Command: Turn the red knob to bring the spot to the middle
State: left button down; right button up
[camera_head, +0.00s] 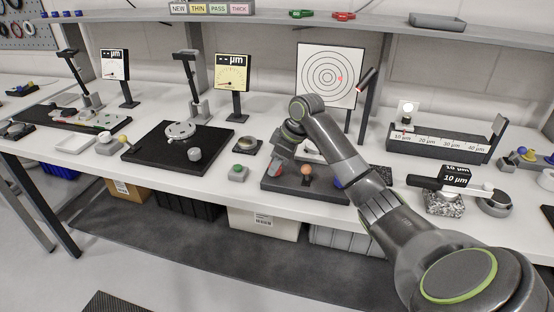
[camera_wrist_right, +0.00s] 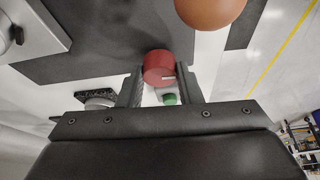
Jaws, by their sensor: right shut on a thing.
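The red knob (camera_wrist_right: 158,66) sits between the two fingers of my right gripper (camera_wrist_right: 161,78) in the right wrist view, and the gripper is shut on it. A pale mark shows on the knob's face. In the head view my right gripper (camera_head: 279,160) reaches down over the left end of the dark fixture base (camera_head: 300,188), mostly covering the red knob (camera_head: 275,171). The white target card (camera_head: 315,95) has black rings. The red spot (camera_head: 339,78) lies right of the rings' centre. My left gripper is out of view.
A green button on a small grey box (camera_head: 238,173) stands just left of the fixture. A black board (camera_head: 150,155) lies farther left. A shelf (camera_head: 300,18) runs above the bench.

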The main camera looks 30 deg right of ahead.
jog(key=m+p, duration=0.2)
jog(key=p, duration=0.2)
jog(key=m+h+p, duration=0.1)
jog(key=m+p, duration=0.1)
jog(key=p, duration=0.2)
jog(key=r+m+h+p, duration=0.1)
jog(key=m+p, duration=0.1)
jog(key=p, duration=0.1)
jog(key=shift+a+m+t+p, duration=0.25)
jog(key=shift+m+t+p, duration=0.05)
jog(key=shift+t+p, duration=0.1)
jog(key=m+h+p, duration=0.1)
jog(key=m+p, duration=0.2)
jog(key=p, duration=0.1)
jog(key=m+h+p, duration=0.1)
jog(key=m+p, duration=0.2)
jog(key=shift+a+f+g+h+p, duration=0.1)
jog(key=shift+f+g+h+p, duration=0.05)
jog(key=shift+g+h+p, duration=0.2)
jog(key=m+h+p, duration=0.1)
jog(key=m, duration=0.2)
jog(key=shift+w+a+f+p, duration=0.1)
jog(key=shift+p, duration=0.25)
jog(key=shift+f+m+g+h+p, duration=0.15)
jog(key=shift+m+g+h+p, duration=0.3)
jog(key=shift+m, duration=1.05)
jog(key=shift+w+m, duration=0.1)
jog(key=shift+m, duration=0.2)
jog(key=o, duration=1)
